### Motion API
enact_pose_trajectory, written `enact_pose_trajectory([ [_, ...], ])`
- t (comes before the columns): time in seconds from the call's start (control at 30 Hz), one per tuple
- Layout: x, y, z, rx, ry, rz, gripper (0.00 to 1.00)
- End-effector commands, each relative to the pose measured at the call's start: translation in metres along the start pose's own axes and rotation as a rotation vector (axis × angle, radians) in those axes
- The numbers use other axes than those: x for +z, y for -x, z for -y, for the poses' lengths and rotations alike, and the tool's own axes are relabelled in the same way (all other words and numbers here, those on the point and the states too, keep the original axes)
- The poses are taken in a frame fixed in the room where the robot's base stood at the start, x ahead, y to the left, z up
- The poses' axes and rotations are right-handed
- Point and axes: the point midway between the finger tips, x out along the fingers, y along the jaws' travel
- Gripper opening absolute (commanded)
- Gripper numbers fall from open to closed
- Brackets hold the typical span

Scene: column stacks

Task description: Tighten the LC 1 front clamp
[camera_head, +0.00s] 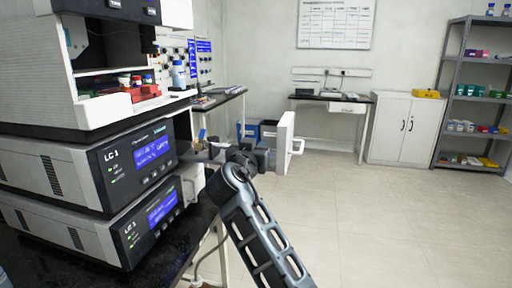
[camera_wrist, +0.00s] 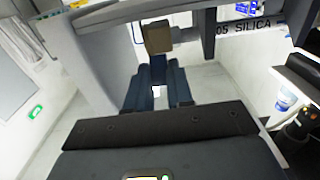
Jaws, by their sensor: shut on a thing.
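The LC 1 stack (camera_head: 120,165) stands at the left in the head view, its blue-lit screens facing right. My gripper (camera_head: 203,152) reaches in from the right to the stack's right front side. In the wrist view my gripper (camera_wrist: 157,62) has its blue fingers close together. They are shut on a small tan block (camera_wrist: 157,37), which looks to be part of the front clamp. A grey bar lettered "05 SILICA" (camera_wrist: 250,27) runs just beyond the block. The clamp's full shape is hidden.
Red trays and small bottles (camera_head: 140,88) sit in the stack's upper bay. A black bench (camera_head: 175,255) lies under the stack. A white cabinet (camera_head: 398,128) and grey shelves (camera_head: 470,90) stand at the far wall. The floor (camera_head: 390,220) at the right is clear.

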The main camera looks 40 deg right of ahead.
Motion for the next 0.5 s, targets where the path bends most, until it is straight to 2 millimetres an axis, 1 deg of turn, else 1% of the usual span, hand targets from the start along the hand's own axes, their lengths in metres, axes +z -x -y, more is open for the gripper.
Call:
enact_pose_trajectory([
  [0.27, -0.003, 0.0, 0.0, 0.0, -0.001, 0.013, 0.0],
  [0.5, -0.012, -0.003, 0.001, -0.001, -0.001, 0.108, 0.0],
])
